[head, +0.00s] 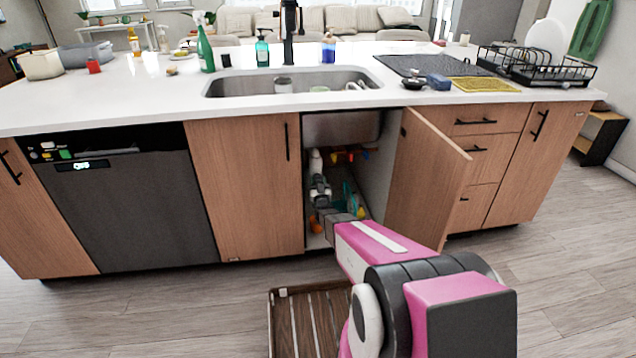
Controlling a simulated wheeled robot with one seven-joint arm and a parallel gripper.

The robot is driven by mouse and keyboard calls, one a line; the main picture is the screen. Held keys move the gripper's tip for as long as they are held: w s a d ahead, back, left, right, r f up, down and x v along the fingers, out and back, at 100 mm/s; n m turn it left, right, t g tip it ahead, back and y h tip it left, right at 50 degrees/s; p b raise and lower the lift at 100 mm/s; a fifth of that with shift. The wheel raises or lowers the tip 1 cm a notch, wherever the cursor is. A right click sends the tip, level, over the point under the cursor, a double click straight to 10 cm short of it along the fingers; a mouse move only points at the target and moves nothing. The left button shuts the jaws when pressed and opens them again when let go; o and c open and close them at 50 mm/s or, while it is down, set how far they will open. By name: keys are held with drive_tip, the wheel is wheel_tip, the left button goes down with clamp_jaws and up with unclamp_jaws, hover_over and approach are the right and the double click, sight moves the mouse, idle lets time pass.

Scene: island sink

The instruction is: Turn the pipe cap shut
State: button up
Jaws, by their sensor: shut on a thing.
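The white drain pipe (317,172) hangs under the sink inside the open cabinet. Its lower end, where the pipe cap sits, is small and partly covered by my gripper (327,214). My pink and grey arm reaches from the lower right into the cabinet, and the gripper is at the pipe's lower end, shut on what looks like the cap. The fingertips and the cap's exact angle are too small to make out.
The cabinet door (428,182) stands open just right of my arm. Teal and orange items (352,200) lie beside the gripper inside, and red and yellow valve handles (350,156) are behind. A slatted wooden rack (283,325) is on the floor below.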

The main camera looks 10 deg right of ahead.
idle(0.3)
drive_tip(key=o, duration=0.8)
drive_tip(key=shift+s, duration=0.1)
drive_tip(key=v, duration=1)
drive_tip(key=shift+s+f, duration=0.25)
drive_tip(key=shift+s, duration=0.05)
drive_tip(key=s+r+g, duration=0.4)
drive_tip(key=s+g, duration=0.3)
drive_tip(key=s, duration=0.2)
drive_tip(key=s+r+g, duration=0.5)
drive_tip(key=s+g, duration=0.3)
drive_tip(key=s, duration=0.2)
drive_tip(key=s+r+g, duration=0.5)
drive_tip(key=s+g, duration=0.2)
drive_tip(key=s, duration=0.2)
drive_tip(key=shift+s, duration=0.15)
